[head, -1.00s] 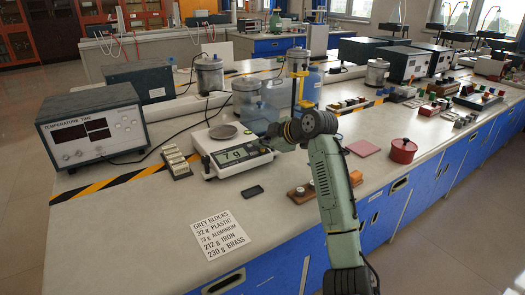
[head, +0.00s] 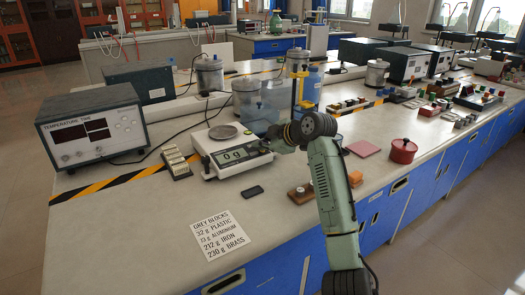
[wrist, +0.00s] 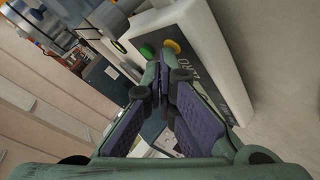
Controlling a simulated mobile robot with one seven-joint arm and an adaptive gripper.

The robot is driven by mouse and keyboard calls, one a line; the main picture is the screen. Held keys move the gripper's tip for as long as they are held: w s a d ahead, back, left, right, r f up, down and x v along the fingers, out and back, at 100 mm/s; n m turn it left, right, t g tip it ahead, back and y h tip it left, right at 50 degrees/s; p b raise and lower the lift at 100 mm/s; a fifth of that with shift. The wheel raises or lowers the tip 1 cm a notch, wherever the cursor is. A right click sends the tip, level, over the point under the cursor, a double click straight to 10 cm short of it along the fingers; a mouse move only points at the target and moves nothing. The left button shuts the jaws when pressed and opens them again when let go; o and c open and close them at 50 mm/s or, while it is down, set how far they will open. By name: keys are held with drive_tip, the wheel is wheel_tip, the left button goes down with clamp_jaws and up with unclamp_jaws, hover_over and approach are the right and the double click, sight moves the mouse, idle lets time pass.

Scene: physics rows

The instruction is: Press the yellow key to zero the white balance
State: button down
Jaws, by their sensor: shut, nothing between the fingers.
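The white balance (head: 222,165) stands on the bench with an empty round pan (head: 223,132) on top. Its front display (head: 232,156) appears to read zero. In the wrist view its white body (wrist: 205,50) shows a yellow key (wrist: 172,46) and a green key (wrist: 147,51) side by side. My gripper (wrist: 165,82) is shut and empty, its tips just short of the keys in that view; I cannot tell whether they touch. In the head view my wrist covers the balance's right front corner and hides the keys.
A row of small weights (head: 176,162) lies left of the balance. A dark slab (head: 252,191) and a paper card (head: 219,234) lie in front. Clear containers (head: 258,105) and a yellow stand (head: 297,95) are behind. A wooden block (head: 300,194) and red pot (head: 402,151) are right.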

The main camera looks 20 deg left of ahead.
drive_tip(key=shift+s+d+r+p, duration=0.1)
drive_tip(key=shift+r+p, duration=0.4)
drive_tip(key=shift+r, duration=0.25)
drive_tip(key=r+p, duration=0.2)
drive_tip(key=r, duration=0.1)
drive_tip(key=r+p, duration=0.1)
drive_tip(key=shift+s+d+r, duration=0.3)
drive_tip(key=shift+d+r, duration=0.1)
drive_tip(key=shift+f, duration=0.1)
idle(0.7)
